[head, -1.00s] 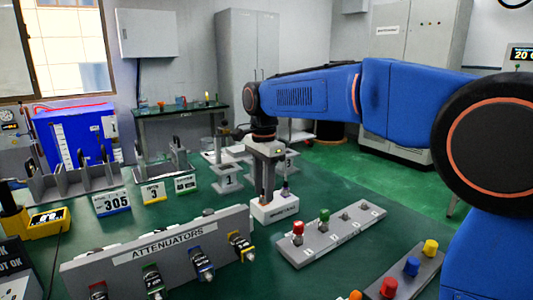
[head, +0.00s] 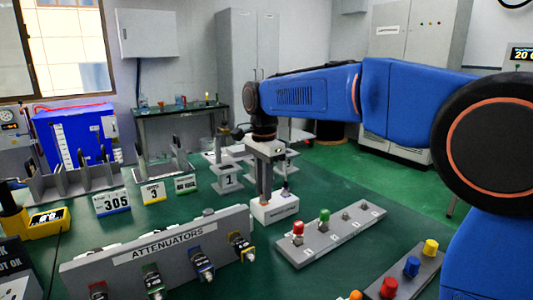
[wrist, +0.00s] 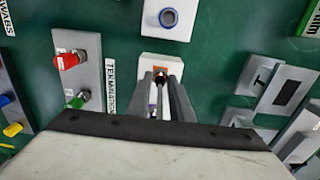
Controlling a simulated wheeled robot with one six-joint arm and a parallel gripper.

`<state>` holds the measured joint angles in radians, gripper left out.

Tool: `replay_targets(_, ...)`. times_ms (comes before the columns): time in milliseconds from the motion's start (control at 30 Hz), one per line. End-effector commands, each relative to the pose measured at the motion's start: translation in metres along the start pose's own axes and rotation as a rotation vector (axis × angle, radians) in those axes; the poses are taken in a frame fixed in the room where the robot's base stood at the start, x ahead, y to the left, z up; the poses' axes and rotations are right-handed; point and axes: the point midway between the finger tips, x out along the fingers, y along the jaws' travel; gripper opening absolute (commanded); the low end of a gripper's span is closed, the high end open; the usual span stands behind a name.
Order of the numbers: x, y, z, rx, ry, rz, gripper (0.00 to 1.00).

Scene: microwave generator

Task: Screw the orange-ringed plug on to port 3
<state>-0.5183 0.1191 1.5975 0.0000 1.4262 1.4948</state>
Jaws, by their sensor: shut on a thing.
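My gripper (wrist: 161,82) points down over a small white block (head: 266,214), its fingers close together. It also shows in the head view (head: 265,192). In the wrist view, a dark round end with a patch of orange (wrist: 160,70) shows between the fingertips, against the white block (wrist: 148,60); I take it for the orange-ringed plug. Most of it is hidden by the fingers, so I cannot tell whether it touches the block. Grey stands with numbered fronts, one marked 1 (head: 229,180), stand behind the gripper in the head view.
A grey strip holds a red plug (head: 298,228) and a green plug (head: 324,215), right of the white block. The attenuators rack (head: 110,262) stands in front at left. A blue-ringed socket (wrist: 168,17) sits on another white block. Green tabletop lies between.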

Motion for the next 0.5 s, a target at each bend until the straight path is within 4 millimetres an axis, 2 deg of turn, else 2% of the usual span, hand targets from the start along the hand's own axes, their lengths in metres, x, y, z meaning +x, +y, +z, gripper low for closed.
replay_targets(500,-0.018,0.000,0.000,0.000,0.000,-0.002,0.00)
